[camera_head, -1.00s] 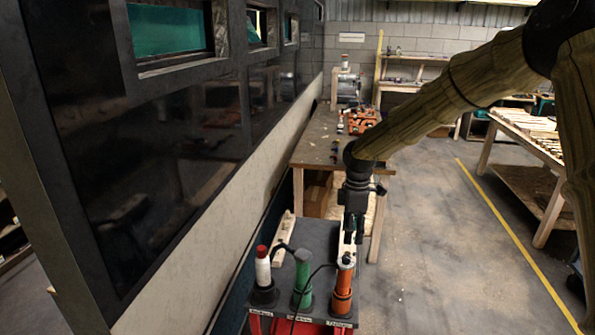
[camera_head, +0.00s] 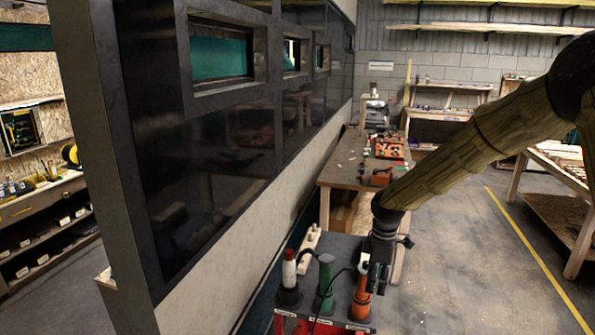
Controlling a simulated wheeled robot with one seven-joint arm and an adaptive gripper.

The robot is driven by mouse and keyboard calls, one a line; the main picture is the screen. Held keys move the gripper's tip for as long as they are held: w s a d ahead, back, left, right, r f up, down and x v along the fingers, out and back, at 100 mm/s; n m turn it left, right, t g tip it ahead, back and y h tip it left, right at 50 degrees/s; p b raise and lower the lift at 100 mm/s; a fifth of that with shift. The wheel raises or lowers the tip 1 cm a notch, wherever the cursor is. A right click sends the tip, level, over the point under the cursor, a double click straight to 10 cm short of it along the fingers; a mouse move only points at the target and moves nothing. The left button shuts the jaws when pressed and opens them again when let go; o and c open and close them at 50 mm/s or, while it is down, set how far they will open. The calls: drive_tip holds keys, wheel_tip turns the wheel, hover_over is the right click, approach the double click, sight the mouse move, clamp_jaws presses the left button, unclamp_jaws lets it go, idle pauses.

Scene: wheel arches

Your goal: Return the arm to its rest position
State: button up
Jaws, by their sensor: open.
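My arm (camera_head: 480,138) reaches in from the upper right, clad in a yellowish cover, and bends down at a black wrist. My gripper (camera_head: 376,279) points down, open and with nothing seen between its fingers. It overlaps the top of an orange tool (camera_head: 361,300) in the picture; I cannot tell whether they touch. The orange tool stands upright on a small dark-topped cart (camera_head: 343,250). A green tool (camera_head: 325,285) and a white bottle with a red cap (camera_head: 289,270) stand upright to its left.
A long dark panel wall with windows (camera_head: 225,150) runs along the left. A wooden workbench (camera_head: 350,170) with several tools stands behind the cart. Shelves (camera_head: 45,225) are at far left. Another wooden table (camera_head: 560,195) is at right. The floor (camera_head: 460,260) between, with a yellow line, is clear.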

drive_tip(key=s+a+f+m+y+b, duration=0.1)
drive_tip(key=s+a+f+m, duration=0.15)
drive_tip(key=s+f, duration=0.95)
drive_tip(key=s+a+f+m+y+b, duration=0.15)
drive_tip(key=s+f+m, duration=0.25)
drive_tip(key=s+f, duration=0.75)
drive_tip(key=s+d+f+m+h, duration=0.1)
drive_tip(key=s+f+m, duration=0.2)
drive_tip(key=s+f, duration=0.2)
drive_tip(key=s+d+f+m+h+b, duration=0.1)
drive_tip(key=s+f, duration=0.4)
drive_tip(key=s, duration=0.6)
drive_tip(key=s+d+f+m+h+b, duration=0.1)
drive_tip(key=s+d+f+m, duration=0.2)
drive_tip(key=s+f+m, duration=0.2)
drive_tip(key=s, duration=0.3)
drive_tip(key=shift+d, duration=0.15)
drive_tip(key=shift+w, duration=0.1)
